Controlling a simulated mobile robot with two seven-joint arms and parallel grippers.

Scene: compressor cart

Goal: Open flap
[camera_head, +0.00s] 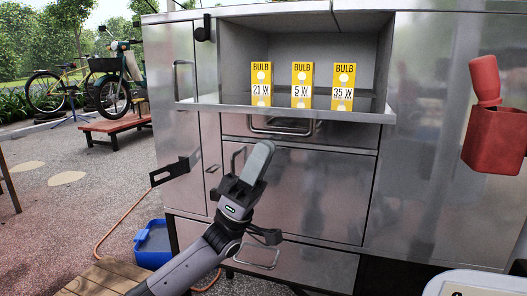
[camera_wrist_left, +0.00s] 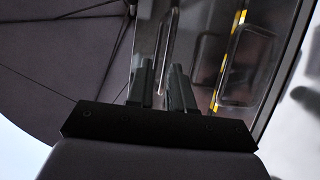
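The cart (camera_head: 420,130) is a grey metal cabinet. A wide metal flap or shelf plate (camera_head: 215,103) juts out level below the open upper compartment (camera_head: 240,55); I cannot tell for sure that it is the task's flap. A bar handle (camera_head: 281,130) shows just under its front edge. My left gripper (camera_head: 260,152) is below the plate and in front of the cabinet, pointing up. In the left wrist view its two fingers (camera_wrist_left: 162,68) stand a little apart, with no clearly held object between them. Handle loops (camera_wrist_left: 247,62) show beyond the fingers. My right gripper is out of view.
Three yellow bulb boxes (camera_head: 302,85) marked 21 W, 5 W and 35 W stand in the compartment. A red holder (camera_head: 494,138) hangs at the right. A blue bin (camera_head: 154,244) and an orange hose (camera_head: 122,222) are on the ground at left.

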